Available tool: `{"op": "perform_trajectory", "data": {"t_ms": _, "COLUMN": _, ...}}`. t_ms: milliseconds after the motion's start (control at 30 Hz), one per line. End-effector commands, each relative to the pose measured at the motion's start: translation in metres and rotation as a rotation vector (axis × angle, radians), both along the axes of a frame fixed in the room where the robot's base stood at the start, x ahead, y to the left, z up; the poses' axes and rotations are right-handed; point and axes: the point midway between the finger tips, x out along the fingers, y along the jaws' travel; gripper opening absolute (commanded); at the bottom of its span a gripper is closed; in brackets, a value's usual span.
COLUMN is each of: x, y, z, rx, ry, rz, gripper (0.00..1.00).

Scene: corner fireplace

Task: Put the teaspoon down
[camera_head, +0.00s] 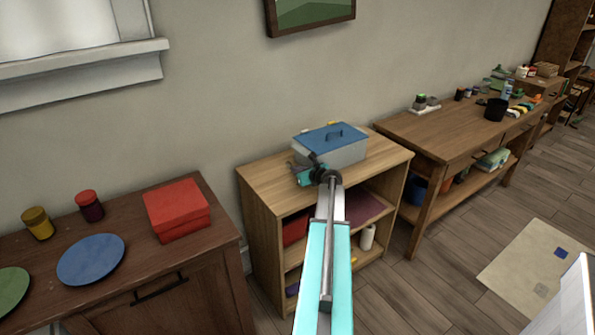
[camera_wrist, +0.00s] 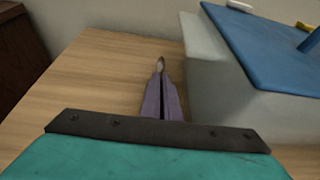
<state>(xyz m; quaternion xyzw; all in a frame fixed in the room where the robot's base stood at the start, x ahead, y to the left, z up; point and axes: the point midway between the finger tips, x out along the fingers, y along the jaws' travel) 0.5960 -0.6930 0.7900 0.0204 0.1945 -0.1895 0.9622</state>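The teaspoon (camera_wrist: 160,65) shows in the wrist view as a small brownish, shiny tip sticking out past my fingertips. The rest of it is hidden between the fingers. My gripper (camera_wrist: 159,82) is nearly closed, with its two purple-grey fingers close together on the teaspoon. It is over the light wooden top of the low shelf (camera_wrist: 100,75), just left of the grey box. I cannot tell whether the teaspoon touches the wood. In the head view, my wrist covers the front of the shelf top, and the teaspoon cannot be made out.
The grey box with a blue lid (camera_head: 332,145) stands close on the right. Bare shelf top lies left of my fingers. A dark cabinet (camera_head: 215,240) with a red box (camera_head: 177,208) is at left. A cluttered workbench (camera_head: 450,135) is at right.

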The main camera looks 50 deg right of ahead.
Motion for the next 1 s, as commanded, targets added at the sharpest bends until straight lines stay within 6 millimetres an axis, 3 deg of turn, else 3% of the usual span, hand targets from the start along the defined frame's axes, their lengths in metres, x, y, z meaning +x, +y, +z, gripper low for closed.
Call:
{"op": "perform_trajectory", "data": {"t_ms": 67, "x": 0.000, "y": 0.000, "z": -0.002, "rx": 0.000, "ry": 0.000, "rz": 0.000, "gripper": 0.00}}
{"op": "perform_trajectory", "data": {"t_ms": 100, "x": 0.000, "y": 0.000, "z": -0.002, "rx": 0.000, "ry": 0.000, "rz": 0.000, "gripper": 0.09}}
{"op": "perform_trajectory", "data": {"t_ms": 200, "x": 0.000, "y": 0.000, "z": -0.001, "rx": 0.000, "ry": 0.000, "rz": -0.001, "gripper": 0.21}}
{"op": "perform_trajectory", "data": {"t_ms": 600, "x": -0.001, "y": 0.000, "z": 0.002, "rx": 0.000, "ry": 0.000, "rz": -0.001, "gripper": 0.21}}
{"op": "perform_trajectory", "data": {"t_ms": 1000, "x": -0.029, "y": 0.013, "z": 0.014, "rx": 0.000, "ry": -0.001, "rz": -0.002, "gripper": 0.21}}
